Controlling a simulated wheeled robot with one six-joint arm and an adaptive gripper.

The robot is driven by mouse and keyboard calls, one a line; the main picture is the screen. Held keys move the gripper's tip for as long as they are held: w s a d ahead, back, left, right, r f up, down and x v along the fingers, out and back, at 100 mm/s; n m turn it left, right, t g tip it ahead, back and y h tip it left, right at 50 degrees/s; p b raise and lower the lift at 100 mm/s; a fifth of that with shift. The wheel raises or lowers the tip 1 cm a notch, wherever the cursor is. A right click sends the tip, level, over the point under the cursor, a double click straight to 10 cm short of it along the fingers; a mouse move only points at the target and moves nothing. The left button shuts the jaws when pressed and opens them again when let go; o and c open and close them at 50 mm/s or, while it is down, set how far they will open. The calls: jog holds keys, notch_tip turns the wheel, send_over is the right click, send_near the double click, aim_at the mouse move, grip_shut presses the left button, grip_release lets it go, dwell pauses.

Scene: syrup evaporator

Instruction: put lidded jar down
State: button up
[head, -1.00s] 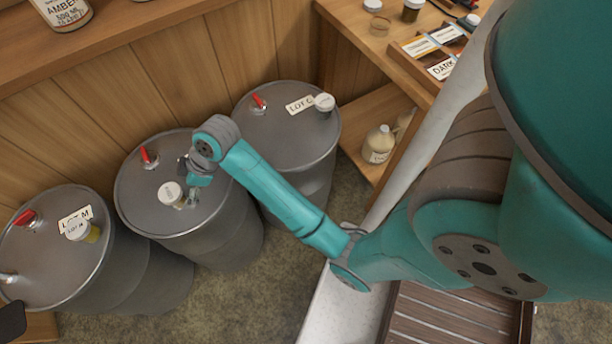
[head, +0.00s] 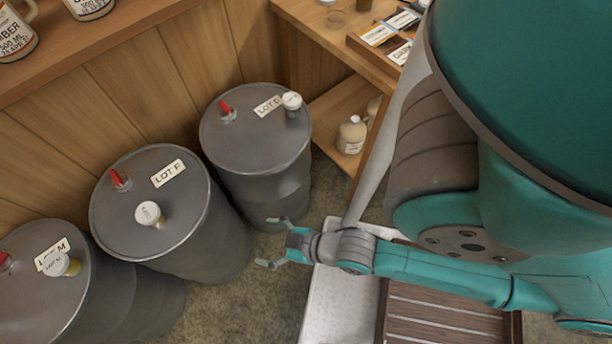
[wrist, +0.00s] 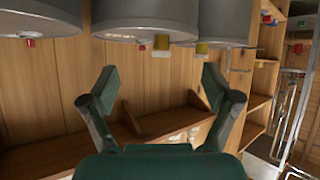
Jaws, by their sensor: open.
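A small jar with a white lid (head: 149,214) stands upright on top of the middle drum (head: 122,240), near its front right of centre. My gripper (head: 265,241) is off to the right of that drum, low and in front of the right drum, with its fingers spread and nothing between them. In the wrist view the two fingers (wrist: 160,80) are also wide apart and empty. That view looks upside down, with the drums hanging from the top edge.
The left drum (head: 40,310) carries a yellowish jar with a white lid (head: 66,263). The right drum (head: 255,150) carries another white-lidded jar (head: 292,101). A jug (head: 351,134) stands on a low shelf. Bare floor (head: 245,310) lies in front of the drums.

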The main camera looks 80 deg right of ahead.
jog(key=s+r+t, duration=0.2)
jog(key=s+r, duration=0.8)
jog(key=shift+a+r+m+t, duration=0.3)
jog(key=shift+r, duration=0.1)
